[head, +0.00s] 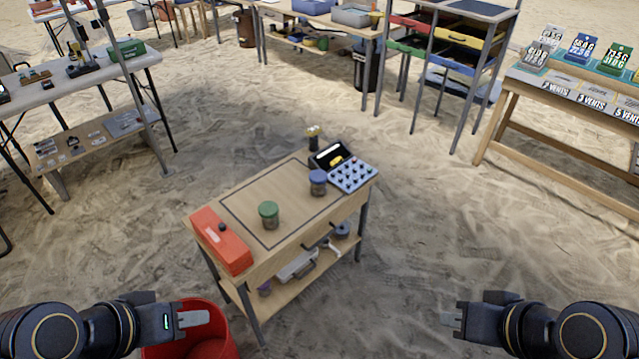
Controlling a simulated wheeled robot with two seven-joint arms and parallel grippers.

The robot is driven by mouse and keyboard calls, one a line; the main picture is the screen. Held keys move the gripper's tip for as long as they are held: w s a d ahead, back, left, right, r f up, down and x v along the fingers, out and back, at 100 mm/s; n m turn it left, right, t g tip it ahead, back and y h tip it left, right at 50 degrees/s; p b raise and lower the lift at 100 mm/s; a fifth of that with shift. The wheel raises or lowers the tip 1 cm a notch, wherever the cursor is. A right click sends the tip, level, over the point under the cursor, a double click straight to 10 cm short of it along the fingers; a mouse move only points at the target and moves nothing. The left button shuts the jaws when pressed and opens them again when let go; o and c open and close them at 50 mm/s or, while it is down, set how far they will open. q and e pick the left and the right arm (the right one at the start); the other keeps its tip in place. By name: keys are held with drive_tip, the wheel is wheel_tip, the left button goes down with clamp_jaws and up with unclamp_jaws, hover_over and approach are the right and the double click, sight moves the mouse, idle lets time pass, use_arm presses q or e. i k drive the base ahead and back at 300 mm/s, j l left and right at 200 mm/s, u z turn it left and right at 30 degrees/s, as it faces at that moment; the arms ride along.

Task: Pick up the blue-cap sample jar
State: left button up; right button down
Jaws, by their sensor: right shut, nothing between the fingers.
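The blue-cap sample jar (318,183) stands upright on the small wooden table (255,195), beside a grey keypad device. A green-cap jar (269,216) stands closer to me on the same table, to its left. My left gripper (200,318) is at the lower left, over a red bucket in the picture and well apart from the jars. Its finger opening cannot be made out. My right gripper (448,318) is at the lower right, shut and empty, away from the table.
A red box (222,240) lies at the table's left end. The red bucket (215,335) stands in front. Sand right of the table is clear.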

sight(317, 190)
drive_tip(key=i+l+u, duration=0.15)
drive_tip(key=u, duration=0.95)
drive_tip(key=i+l+u, duration=0.25)
drive_tip(key=l, duration=0.15)
drive_tip(key=l+u, duration=0.55)
drive_tip(key=l, duration=0.7)
drive_tip(key=i+l, duration=0.15)
drive_tip(key=l, duration=0.25)
